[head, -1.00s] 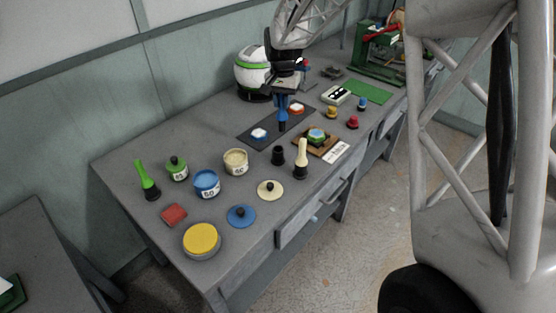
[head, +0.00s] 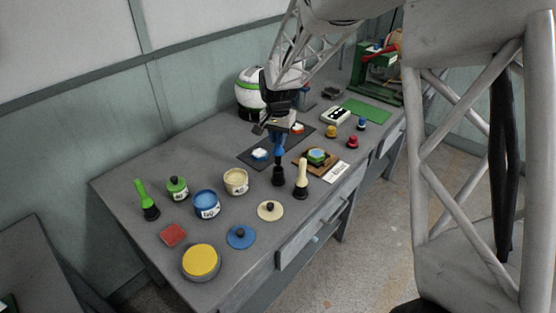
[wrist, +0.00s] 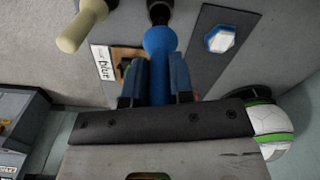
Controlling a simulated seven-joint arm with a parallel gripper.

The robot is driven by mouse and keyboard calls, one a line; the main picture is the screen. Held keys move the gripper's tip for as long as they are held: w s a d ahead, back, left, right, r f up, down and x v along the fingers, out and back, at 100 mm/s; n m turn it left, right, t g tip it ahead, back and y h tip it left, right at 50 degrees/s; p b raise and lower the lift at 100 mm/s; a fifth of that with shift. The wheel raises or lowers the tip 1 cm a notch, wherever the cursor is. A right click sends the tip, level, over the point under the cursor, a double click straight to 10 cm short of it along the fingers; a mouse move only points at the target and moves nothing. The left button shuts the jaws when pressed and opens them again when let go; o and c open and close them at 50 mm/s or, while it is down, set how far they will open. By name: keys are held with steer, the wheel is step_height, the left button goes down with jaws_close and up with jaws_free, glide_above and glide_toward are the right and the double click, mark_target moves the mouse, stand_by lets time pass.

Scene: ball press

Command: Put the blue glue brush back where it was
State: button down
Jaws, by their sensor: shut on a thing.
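My gripper (head: 278,134) is shut on the blue glue brush (head: 279,154), which points down. In the wrist view the brush's rounded blue part (wrist: 160,42) shows between and beyond the two fingers (wrist: 160,78). The black holder (head: 278,177) is directly under the brush in the head view, and the brush's lower end meets its top there. In the wrist view the holder (wrist: 159,12) lies in line with the brush at the top edge. I cannot tell how deep the brush is in it.
A cream brush (head: 302,172) stands in its own black holder close to the right. A green brush (head: 143,195) and several glue pots, including a blue one (head: 206,203), stand at left.

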mark_target(278, 154)
steer(key=shift+f, duration=1.7)
steer(key=shift+f, duration=1.85)
steer(key=shift+f, duration=0.1)
steer(key=c, duration=1)
jaws_free()
steer(key=shift+r, duration=6.1)
